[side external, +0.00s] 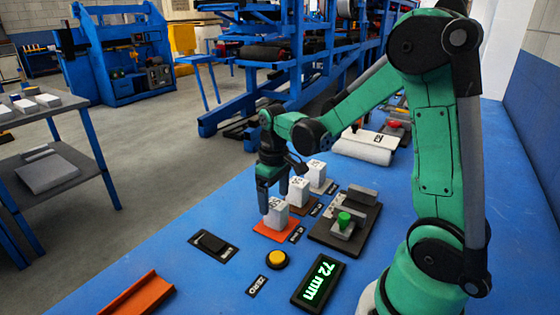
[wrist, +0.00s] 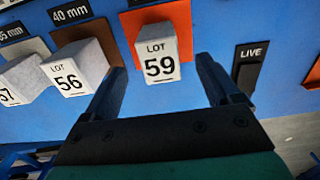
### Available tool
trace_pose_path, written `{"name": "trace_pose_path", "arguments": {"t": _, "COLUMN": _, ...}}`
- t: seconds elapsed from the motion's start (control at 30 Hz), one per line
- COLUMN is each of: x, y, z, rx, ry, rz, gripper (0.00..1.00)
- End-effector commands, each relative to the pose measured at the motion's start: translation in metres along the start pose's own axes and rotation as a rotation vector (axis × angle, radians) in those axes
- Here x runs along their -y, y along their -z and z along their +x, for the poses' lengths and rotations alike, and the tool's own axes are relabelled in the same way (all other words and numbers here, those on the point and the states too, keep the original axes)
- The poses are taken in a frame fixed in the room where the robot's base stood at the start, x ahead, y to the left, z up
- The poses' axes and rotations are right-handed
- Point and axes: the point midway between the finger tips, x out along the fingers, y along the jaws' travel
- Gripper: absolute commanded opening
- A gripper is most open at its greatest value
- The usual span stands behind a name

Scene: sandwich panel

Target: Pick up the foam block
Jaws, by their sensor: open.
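A pale grey block labelled LOT 59 (wrist: 158,45) sits on an orange pad (wrist: 181,12). It also shows in the side view (side external: 277,213) as the nearest of three similar blocks. My gripper (wrist: 162,72) is open, with one finger on each side of the LOT 59 block and visible gaps to both. In the side view my gripper (side external: 271,203) points down at this block. A LOT 56 block (wrist: 77,67) stands on a brown pad, left of my fingers in the wrist view. A LOT 57 block (wrist: 22,80) is farther left, partly cut off.
On the blue table (side external: 180,230) are a yellow button (side external: 276,259), a display reading 72 mm (side external: 318,283), a dark fixture with a green knob (side external: 344,219) and an orange channel (side external: 137,296). A LIVE switch (wrist: 248,72) lies right of my fingers.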

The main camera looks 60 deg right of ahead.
Motion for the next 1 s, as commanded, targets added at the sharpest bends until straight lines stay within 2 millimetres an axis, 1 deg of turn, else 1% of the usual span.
{"name": "trace_pose_path", "arguments": {"t": 0.2, "x": 0.0, "y": 0.001, "z": 0.028, "rx": -0.002, "ry": -0.001, "rz": 0.0, "gripper": 0.83}}
{"name": "trace_pose_path", "arguments": {"t": 0.33, "x": 0.0, "y": 0.001, "z": 0.04, "rx": -0.003, "ry": -0.001, "rz": 0.0, "gripper": 0.83}}
{"name": "trace_pose_path", "arguments": {"t": 0.5, "x": 0.0, "y": 0.0, "z": 0.046, "rx": -0.003, "ry": -0.001, "rz": 0.0, "gripper": 0.83}}
{"name": "trace_pose_path", "arguments": {"t": 0.7, "x": 0.0, "y": 0.0, "z": 0.046, "rx": -0.003, "ry": -0.001, "rz": 0.0, "gripper": 0.83}}
{"name": "trace_pose_path", "arguments": {"t": 0.73, "x": 0.0, "y": 0.0, "z": 0.046, "rx": -0.003, "ry": -0.001, "rz": 0.001, "gripper": 0.77}}
{"name": "trace_pose_path", "arguments": {"t": 0.77, "x": 0.0, "y": 0.0, "z": 0.046, "rx": -0.003, "ry": -0.001, "rz": 0.001, "gripper": 0.69}}
{"name": "trace_pose_path", "arguments": {"t": 0.8, "x": 0.0, "y": 0.0, "z": 0.046, "rx": -0.003, "ry": -0.001, "rz": 0.001, "gripper": 0.57}}
{"name": "trace_pose_path", "arguments": {"t": 0.87, "x": 0.0, "y": 0.0, "z": 0.046, "rx": -0.003, "ry": -0.001, "rz": 0.001, "gripper": 0.4}}
{"name": "trace_pose_path", "arguments": {"t": 0.9, "x": 0.0, "y": 0.0, "z": 0.046, "rx": -0.003, "ry": -0.001, "rz": 0.001, "gripper": 0.29}}
{"name": "trace_pose_path", "arguments": {"t": 0.97, "x": 0.0, "y": 0.0, "z": 0.046, "rx": -0.003, "ry": -0.001, "rz": 0.001, "gripper": 0.12}}
{"name": "trace_pose_path", "arguments": {"t": 1.0, "x": 0.0, "y": 0.0, "z": 0.046, "rx": -0.003, "ry": -0.001, "rz": 0.001, "gripper": 0.0}}
